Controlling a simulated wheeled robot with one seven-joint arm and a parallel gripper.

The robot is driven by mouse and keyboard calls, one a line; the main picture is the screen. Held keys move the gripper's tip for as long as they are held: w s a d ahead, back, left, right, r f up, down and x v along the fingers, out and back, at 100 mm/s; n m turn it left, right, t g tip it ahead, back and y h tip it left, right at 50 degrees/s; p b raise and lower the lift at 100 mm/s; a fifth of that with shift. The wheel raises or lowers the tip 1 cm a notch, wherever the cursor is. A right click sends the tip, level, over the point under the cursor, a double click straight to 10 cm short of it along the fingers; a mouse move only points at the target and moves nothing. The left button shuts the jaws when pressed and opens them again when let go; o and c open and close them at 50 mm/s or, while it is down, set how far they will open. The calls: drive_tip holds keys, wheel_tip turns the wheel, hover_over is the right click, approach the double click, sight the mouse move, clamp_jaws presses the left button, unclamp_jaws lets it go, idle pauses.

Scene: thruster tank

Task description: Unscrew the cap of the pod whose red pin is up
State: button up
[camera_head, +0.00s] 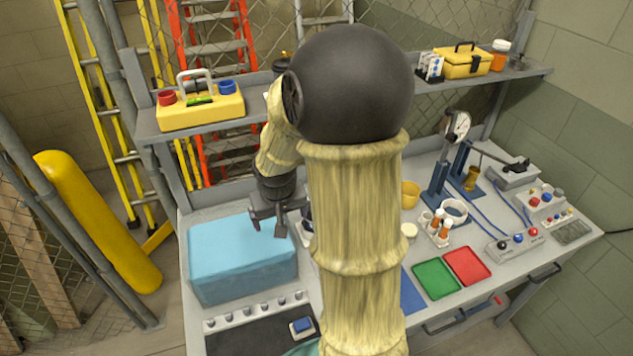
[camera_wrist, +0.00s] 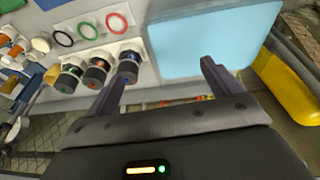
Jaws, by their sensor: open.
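Three pods with dark round caps stand in a row in the wrist view: a left pod (camera_wrist: 67,79), a middle pod (camera_wrist: 96,73) and a right pod (camera_wrist: 128,67). Small coloured marks show on the caps, but I cannot tell which pod has a raised red pin. In the head view my own arm hides most of the pods. My gripper (camera_head: 268,226) is open and empty, above the bench by the light-blue tank. In the wrist view the gripper's fingers (camera_wrist: 160,78) are spread wide, with the right pod close to the left finger and apart from it.
The light-blue tank (camera_head: 240,255) fills the bench's left part. Green (camera_wrist: 88,31), black (camera_wrist: 63,39) and red (camera_wrist: 117,22) rings lie behind the pods. A shelf (camera_head: 148,132) with a yellow toolbox (camera_head: 200,112) crosses above. Green (camera_head: 436,279) and red (camera_head: 467,266) trays lie right of my arm.

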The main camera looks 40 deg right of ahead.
drive_tip(key=w+d+f+m+h, duration=0.1)
drive_tip(key=w+d+m, duration=0.2)
drive_tip(key=d, duration=1.1)
drive_tip(key=w, duration=0.3)
drive_tip(key=shift+d+f+m+t, duration=0.2)
drive_tip(key=shift+f+m+t, duration=0.1)
drive_tip(key=shift+t, duration=0.1)
drive_tip(key=shift+r, duration=0.1)
drive_tip(key=x, duration=1.7)
drive_tip(key=shift+w+a+f, duration=0.1)
drive_tip(key=shift+a+f, duration=0.05)
drive_tip(key=shift+f, duration=0.15)
